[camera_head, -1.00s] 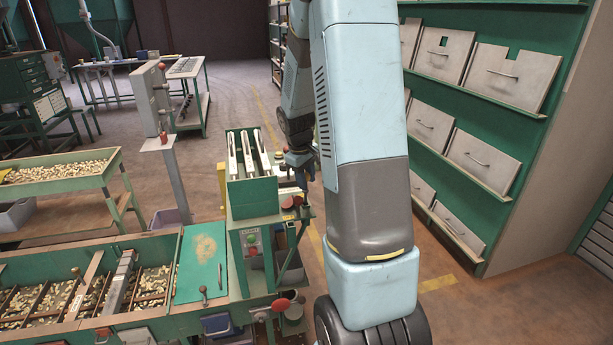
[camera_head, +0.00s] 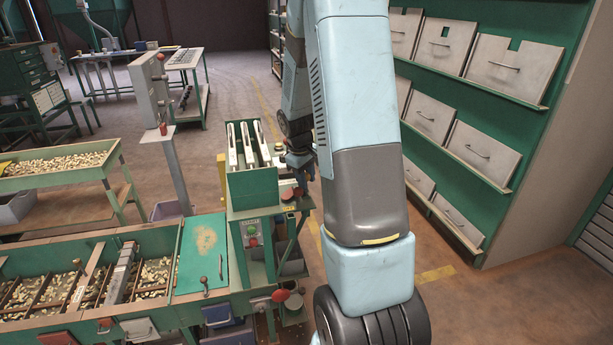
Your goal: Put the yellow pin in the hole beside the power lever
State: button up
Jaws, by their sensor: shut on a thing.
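My gripper (camera_head: 302,174) is small and dark, partly hidden by my own pale blue arm. It points down at the right end of the green machine (camera_head: 252,188) with pale rails, just above some red knobs (camera_head: 289,195). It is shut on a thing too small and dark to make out. I cannot pick out the yellow pin for sure, nor the hole. I cannot tell which lever is the power lever.
A grey control box (camera_head: 142,92) stands on a pedestal behind. Sorting bins (camera_head: 60,295) of nuts fill the lower left, with a nut tray (camera_head: 62,168) beyond. A green rack (camera_head: 475,110) of grey panels lines the right. Floor is open between machine and rack.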

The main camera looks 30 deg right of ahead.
jog(key=shift+f, duration=0.6)
jog(key=o, duration=1)
jog(key=shift+o, duration=0.7)
jog(key=shift+a, duration=0.1)
jog(key=shift+f, duration=0.1)
notch_tip(320, 180, up, 14)
jog(key=a, duration=0.2)
jog(key=shift+s+f, duration=0.15)
jog(key=shift+s, duration=0.2)
jog(key=shift+a, duration=0.1)
